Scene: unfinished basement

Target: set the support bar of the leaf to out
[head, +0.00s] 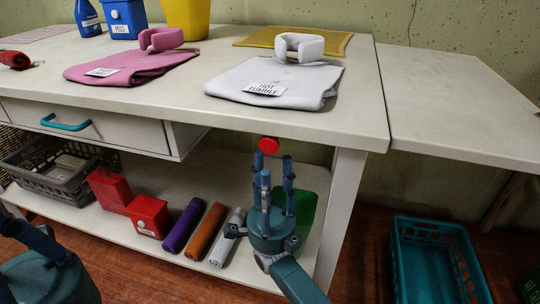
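The leaf (460,100) is a pale flat panel at the right, level with the worktable's top and beside its right end. A red round knob (268,145) shows at the worktable's front edge. The support bar itself cannot be clearly made out. A slanted brown piece (505,202) shows under the leaf, but I cannot tell if it is the bar. My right gripper (271,170) points up just below the red knob, its blue fingers apart and nothing seen between them. My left gripper (28,232) is partly in view at the lower left, its opening unclear.
The worktable (350,118) carries a pink folded cloth (125,68) and a grey one (275,84). The lower shelf (130,228) holds red boxes, rolls and a grey basket (60,168). A teal crate (432,262) stands on the floor below the leaf.

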